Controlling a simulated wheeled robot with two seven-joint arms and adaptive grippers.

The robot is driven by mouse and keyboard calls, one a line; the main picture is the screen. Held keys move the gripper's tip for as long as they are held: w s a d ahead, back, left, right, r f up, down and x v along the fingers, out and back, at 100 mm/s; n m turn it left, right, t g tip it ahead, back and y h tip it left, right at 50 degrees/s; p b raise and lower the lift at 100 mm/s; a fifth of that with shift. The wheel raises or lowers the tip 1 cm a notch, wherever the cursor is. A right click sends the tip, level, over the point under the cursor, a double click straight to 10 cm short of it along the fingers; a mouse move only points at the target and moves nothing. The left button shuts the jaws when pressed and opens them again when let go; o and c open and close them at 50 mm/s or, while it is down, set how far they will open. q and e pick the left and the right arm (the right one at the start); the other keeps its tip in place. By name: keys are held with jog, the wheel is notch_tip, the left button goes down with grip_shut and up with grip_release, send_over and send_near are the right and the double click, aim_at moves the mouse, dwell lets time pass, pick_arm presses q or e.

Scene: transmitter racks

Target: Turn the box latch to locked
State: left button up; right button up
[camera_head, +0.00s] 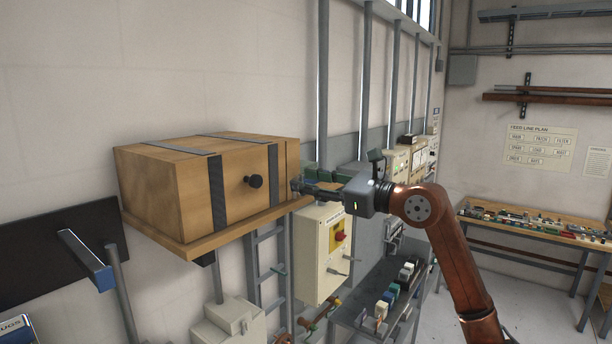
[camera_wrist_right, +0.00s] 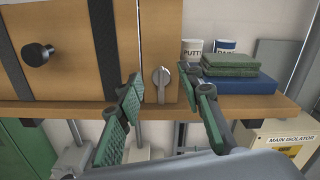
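The wooden box (camera_head: 160,187) with dark straps and a black round knob (camera_head: 255,181) sits on a wall shelf. Its knob also shows in the right wrist view (camera_wrist_right: 38,54). The latch (camera_wrist_right: 161,84) is a small grey turn-piece on the box front's right part, its handle standing upright. My right gripper (camera_head: 306,187) is at the box's right end. In the wrist view its green-padded fingers (camera_wrist_right: 170,90) are spread open, one on each side of the latch in the picture; no contact is visible. In the head view the latch is hidden or too small to make out. My left gripper is out of view.
Right of the box on the shelf (camera_wrist_right: 160,112) are two tins (camera_wrist_right: 192,47), folded green cloths (camera_wrist_right: 231,65) and a blue block (camera_wrist_right: 240,84). A workbench (camera_head: 535,228) stands far right.

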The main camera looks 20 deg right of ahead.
jog(key=shift+w+a, duration=0.3)
jog(key=shift+w, duration=0.1)
grip_shut()
